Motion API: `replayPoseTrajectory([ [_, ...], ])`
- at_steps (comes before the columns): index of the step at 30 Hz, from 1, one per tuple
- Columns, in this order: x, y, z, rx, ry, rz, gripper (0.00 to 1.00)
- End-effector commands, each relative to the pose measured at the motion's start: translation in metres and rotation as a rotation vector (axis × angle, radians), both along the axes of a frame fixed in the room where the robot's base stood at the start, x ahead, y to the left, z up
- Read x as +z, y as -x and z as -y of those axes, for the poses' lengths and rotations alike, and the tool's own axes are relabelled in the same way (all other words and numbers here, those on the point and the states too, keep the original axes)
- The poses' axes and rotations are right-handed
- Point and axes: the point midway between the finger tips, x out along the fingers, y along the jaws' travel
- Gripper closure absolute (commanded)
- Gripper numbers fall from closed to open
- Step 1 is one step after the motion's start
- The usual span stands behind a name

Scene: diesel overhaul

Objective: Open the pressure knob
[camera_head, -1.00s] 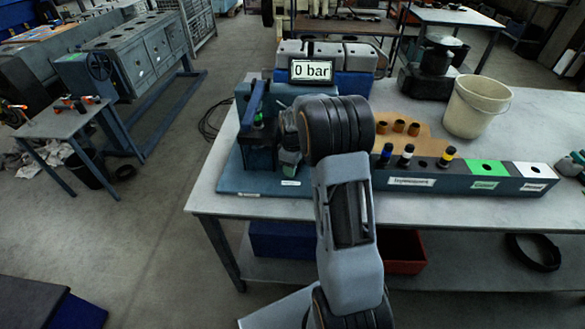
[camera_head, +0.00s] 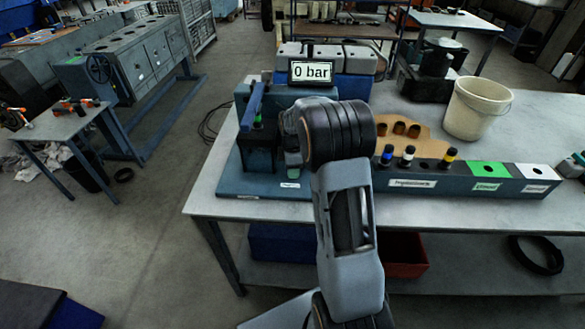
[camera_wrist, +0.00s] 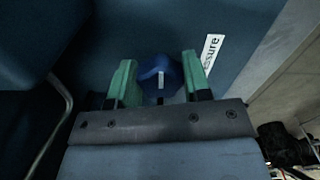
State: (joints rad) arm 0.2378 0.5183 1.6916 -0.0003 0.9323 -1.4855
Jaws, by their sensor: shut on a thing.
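The pressure knob (camera_wrist: 160,76) is blue with a white mark and shows in the wrist view between the green fingers of my gripper (camera_wrist: 160,84). My gripper is shut on it. A white label (camera_wrist: 210,54) ending in "ssure" sits just right of the knob. In the head view my gripper (camera_head: 292,158) shows only in part at the blue test rig (camera_head: 258,184), and my arm hides the knob there. The display (camera_head: 311,72) above the rig reads "0 bar".
A rack (camera_head: 455,183) with several nozzles and a green and a white bin section stands right of my arm. A white bucket (camera_head: 477,108) stands behind it. A blue lever (camera_head: 252,106) rises at the rig's left.

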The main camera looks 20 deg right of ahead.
Motion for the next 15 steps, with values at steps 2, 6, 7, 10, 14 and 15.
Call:
replayPoseTrajectory([
  [2, 0.0011, -0.0008, -0.0002, 0.004, 0.0, 0.003, 0.79],
  [6, 0.0011, -0.0009, -0.0001, 0.006, 0.0, 0.003, 0.79],
  [7, 0.0011, -0.0009, -0.0001, 0.006, 0.0, 0.003, 0.79],
  [10, 0.0012, -0.0009, -0.0001, 0.006, 0.0, 0.003, 0.79],
  [14, 0.0012, -0.001, -0.0001, 0.006, 0.0, 0.003, 0.53],
  [15, 0.0011, -0.0009, -0.0001, 0.005, 0.0, 0.003, 0.49],
])
